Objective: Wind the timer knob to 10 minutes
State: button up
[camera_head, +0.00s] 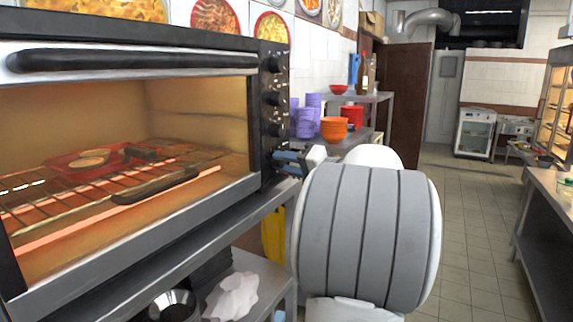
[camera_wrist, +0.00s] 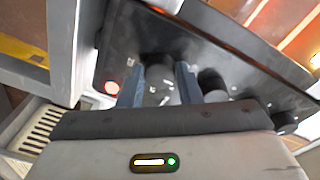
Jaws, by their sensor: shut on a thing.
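The toaster oven (camera_head: 130,32) stands at the left in the head view, with a column of black knobs on its dark control panel (camera_head: 267,80). My gripper (camera_head: 288,158) is at the bottom of this panel and hides the lowest knob there. In the wrist view, the two blue fingers of my gripper (camera_wrist: 160,88) stand on either side of a dark knob (camera_wrist: 159,72) and are shut on it. It is the end knob of the row, beside a lit red lamp (camera_wrist: 113,88). The knob's pointer and the minute marks are too blurred to read.
The other knobs (camera_wrist: 211,83) sit close beside my right-hand finger in the wrist view. The oven's glass door is shut, with glowing heating bars and a red tray (camera_head: 95,160) inside. Purple and orange bowls (camera_head: 334,128) stand behind on a shelf. The tiled floor (camera_head: 462,215) at right is clear.

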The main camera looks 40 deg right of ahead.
jog(key=shift+d+r+m+g+y+p, duration=0.2)
jog(key=shift+m+p, duration=1.15)
jog(key=shift+m, duration=1.05)
jog(key=shift+a+f+m+g+y+p, duration=0.1)
jog(key=shift+m+g+p, duration=0.25)
jog(key=shift+m+p, duration=1.55)
jog(key=shift+d+r+m+g+y+p, duration=0.2)
jog(key=shift+m+p, duration=0.6)
jog(key=shift+m, duration=2.1)
jog(key=shift+a+f, duration=0.15)
jog(key=shift+a, duration=0.05)
jog(key=o, duration=1)
jog(key=shift+c, duration=0.2)
